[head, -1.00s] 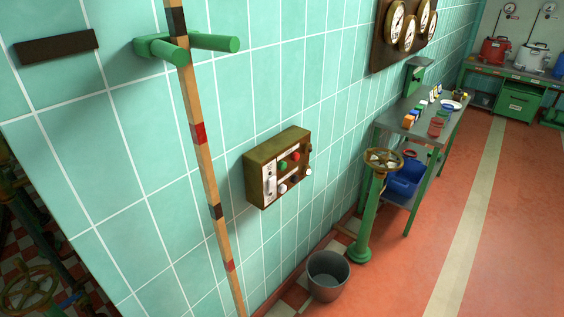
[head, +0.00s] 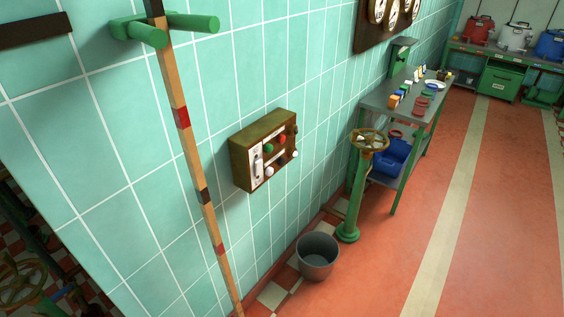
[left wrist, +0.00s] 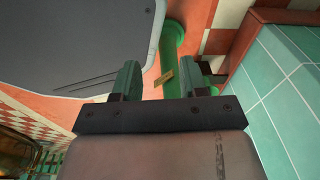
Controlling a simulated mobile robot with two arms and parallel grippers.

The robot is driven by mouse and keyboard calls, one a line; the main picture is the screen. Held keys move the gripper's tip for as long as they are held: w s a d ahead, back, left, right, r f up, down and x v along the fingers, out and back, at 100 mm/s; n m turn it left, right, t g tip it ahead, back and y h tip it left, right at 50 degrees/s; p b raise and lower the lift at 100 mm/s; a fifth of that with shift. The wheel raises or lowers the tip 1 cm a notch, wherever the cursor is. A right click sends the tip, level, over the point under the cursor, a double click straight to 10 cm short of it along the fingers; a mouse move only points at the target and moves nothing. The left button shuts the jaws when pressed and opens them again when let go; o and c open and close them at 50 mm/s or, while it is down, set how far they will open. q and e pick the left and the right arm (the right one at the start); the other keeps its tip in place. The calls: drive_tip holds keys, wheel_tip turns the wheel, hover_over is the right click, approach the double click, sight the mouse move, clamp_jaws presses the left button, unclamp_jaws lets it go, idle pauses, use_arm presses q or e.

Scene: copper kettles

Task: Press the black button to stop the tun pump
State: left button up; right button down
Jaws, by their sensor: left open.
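A brown control box (head: 240,162) is mounted on the tiled wall, left of the middle in the head view. Its pale front panel carries a green button (head: 269,148), a red button (head: 282,139) and white knobs, one low on the panel (head: 269,171). I cannot make out a black button clearly at this size. My left gripper (left wrist: 161,82) shows only in the left wrist view, its two green-grey fingers apart with nothing held between them. The control box is not seen in that view. My right gripper is in neither view.
A striped pole (head: 192,152) hangs near green pegs (head: 190,22), left of the box. A grey bucket (head: 318,257) and a green pedestal with a handwheel (head: 369,141) stand along the wall. A metal table (head: 376,101) stands beyond. The red floor (head: 450,230) at right is clear.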

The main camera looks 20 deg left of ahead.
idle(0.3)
use_arm(q)
clamp_jaws()
idle(1.6)
